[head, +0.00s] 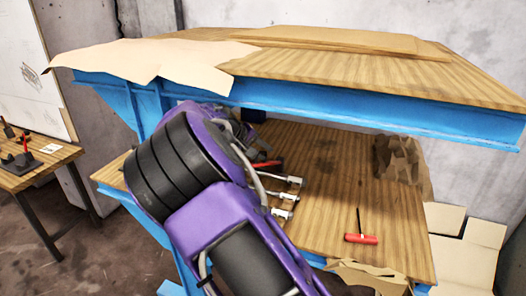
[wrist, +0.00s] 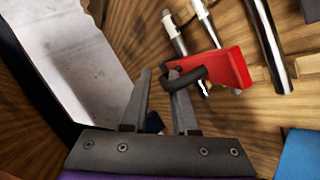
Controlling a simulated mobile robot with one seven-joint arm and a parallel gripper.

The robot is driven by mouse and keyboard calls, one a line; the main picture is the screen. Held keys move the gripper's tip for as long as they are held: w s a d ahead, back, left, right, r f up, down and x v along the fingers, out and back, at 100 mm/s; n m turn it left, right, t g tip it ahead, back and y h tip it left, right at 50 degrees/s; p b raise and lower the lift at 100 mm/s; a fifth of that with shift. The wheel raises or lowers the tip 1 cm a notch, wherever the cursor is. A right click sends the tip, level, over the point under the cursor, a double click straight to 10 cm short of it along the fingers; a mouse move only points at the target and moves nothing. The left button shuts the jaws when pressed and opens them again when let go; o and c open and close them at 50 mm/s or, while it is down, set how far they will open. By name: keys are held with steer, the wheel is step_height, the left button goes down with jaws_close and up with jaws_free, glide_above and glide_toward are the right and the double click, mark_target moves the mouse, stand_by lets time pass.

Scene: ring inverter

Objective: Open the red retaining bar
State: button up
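The red retaining bar (wrist: 222,68) shows in the wrist view, tilted, with a black handle (wrist: 188,76) at its left end. In the head view a small part of the red bar (head: 267,163) shows just beyond my arm. My gripper (wrist: 160,72) is open, with a clear gap between its two grey fingers. The black handle overlaps the right finger near its tip; I cannot tell whether they touch. The handle is not clearly between the fingers. In the head view my arm hides the gripper.
Metal rods with pale fittings (head: 284,197) stick out beside the bar on the wooden lower shelf (head: 325,215). A red-handled T-shaped tool (head: 361,238) lies to the right. The blue-edged upper shelf (head: 330,115) hangs above. Crumpled brown paper (head: 400,165) is at the back right.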

steer(key=s+a+r+b, duration=0.1)
steer(key=s+a+r, duration=0.2)
steer(key=s+a, duration=0.7)
steer(key=shift+s+a, duration=0.35)
steer(key=shift+s, duration=0.3)
steer(key=shift+s+d+r, duration=0.1)
steer(key=shift+r, duration=0.05)
